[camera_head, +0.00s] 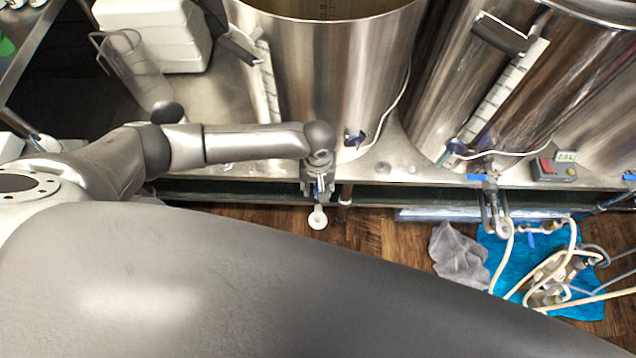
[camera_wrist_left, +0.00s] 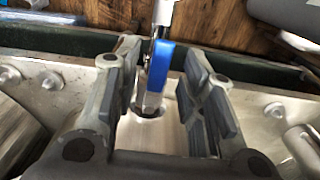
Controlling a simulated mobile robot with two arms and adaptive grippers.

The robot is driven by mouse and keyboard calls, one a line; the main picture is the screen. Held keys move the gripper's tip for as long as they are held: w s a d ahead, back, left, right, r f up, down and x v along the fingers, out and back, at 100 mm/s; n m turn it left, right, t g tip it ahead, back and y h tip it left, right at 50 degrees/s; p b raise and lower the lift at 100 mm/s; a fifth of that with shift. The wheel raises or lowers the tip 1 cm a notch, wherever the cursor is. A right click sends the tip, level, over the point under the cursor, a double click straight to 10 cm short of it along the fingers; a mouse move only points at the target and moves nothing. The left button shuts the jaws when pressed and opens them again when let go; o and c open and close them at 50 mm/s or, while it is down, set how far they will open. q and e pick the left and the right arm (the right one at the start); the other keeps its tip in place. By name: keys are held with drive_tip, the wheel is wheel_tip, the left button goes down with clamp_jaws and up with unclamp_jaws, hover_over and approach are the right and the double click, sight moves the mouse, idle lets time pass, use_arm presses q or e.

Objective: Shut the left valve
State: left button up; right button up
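The left valve shows in the left wrist view as a blue lever handle (camera_wrist_left: 160,66) on a metal fitting at the bench's front face. In the head view, the valve's blue part (camera_head: 317,190) is mostly hidden by my gripper, with a white round end (camera_head: 318,217) below it. My left gripper (camera_head: 316,187) is at the valve, below the left steel kettle (camera_head: 335,70). In the wrist view, its two fingers (camera_wrist_left: 163,82) stand apart, one on each side of the blue handle. My right gripper is not in view.
A steel bench edge (camera_head: 400,172) runs behind the gripper. To the right, another valve with a blue handle (camera_head: 482,177) has hoses on a blue mat (camera_head: 560,255) and a clear plastic bag (camera_head: 458,255) beside it. Wooden floor (camera_head: 375,235) lies open below the left valve.

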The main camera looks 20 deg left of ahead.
use_arm(q)
clamp_jaws()
idle(0.3)
